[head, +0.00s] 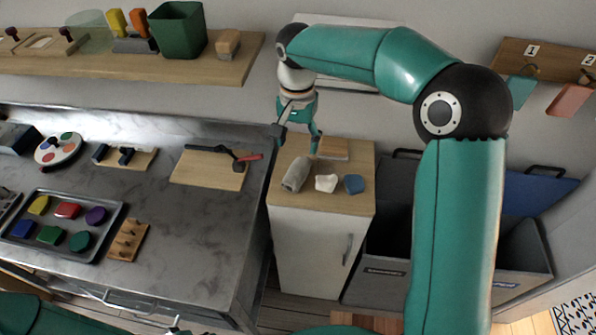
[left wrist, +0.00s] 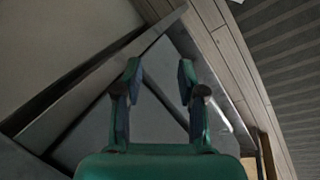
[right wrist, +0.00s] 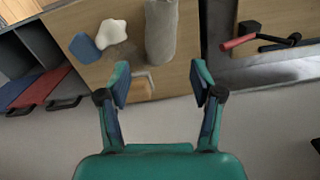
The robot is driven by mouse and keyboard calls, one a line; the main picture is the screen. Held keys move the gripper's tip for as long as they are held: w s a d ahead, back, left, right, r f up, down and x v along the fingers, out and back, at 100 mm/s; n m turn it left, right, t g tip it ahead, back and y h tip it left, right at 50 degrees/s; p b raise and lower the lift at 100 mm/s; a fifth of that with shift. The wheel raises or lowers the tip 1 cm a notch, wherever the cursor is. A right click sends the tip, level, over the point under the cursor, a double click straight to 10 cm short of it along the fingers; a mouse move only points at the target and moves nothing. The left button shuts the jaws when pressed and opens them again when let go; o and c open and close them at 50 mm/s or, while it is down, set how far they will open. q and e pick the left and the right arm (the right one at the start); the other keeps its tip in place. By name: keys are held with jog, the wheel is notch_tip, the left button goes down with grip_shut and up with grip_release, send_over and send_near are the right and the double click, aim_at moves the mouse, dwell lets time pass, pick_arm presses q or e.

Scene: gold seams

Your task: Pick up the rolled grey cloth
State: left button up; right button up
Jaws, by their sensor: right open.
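The rolled grey cloth (head: 296,174) lies on the wooden top of a small white cabinet (head: 313,245) in the head view. It also shows in the right wrist view (right wrist: 161,32), beyond my fingertips. My right gripper (head: 297,143) is open and empty, above the back of the cabinet top, apart from the cloth. In the right wrist view its fingers (right wrist: 158,85) are spread, with the cloth's near end ahead between them. My left gripper (left wrist: 158,75) is open and empty in the left wrist view, facing grey panels; it is not seen in the head view.
A white crumpled cloth (head: 326,183) and a blue one (head: 354,184) lie right of the roll. A wooden block (head: 333,149) is behind them. Grey bins (head: 385,262) stand right of the cabinet, the metal counter (head: 200,225) left. A shelf (head: 120,66) runs along the wall.

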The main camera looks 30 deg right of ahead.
aim_at(297, 170)
notch_tip(297, 170, down, 6)
jog(key=shift+a+r, duration=0.1)
jog(key=shift+r, duration=0.1)
notch_tip(297, 170, down, 4)
jog(key=shift+p, duration=0.7)
jog(key=shift+f, duration=0.6)
jog(key=c, duration=0.7)
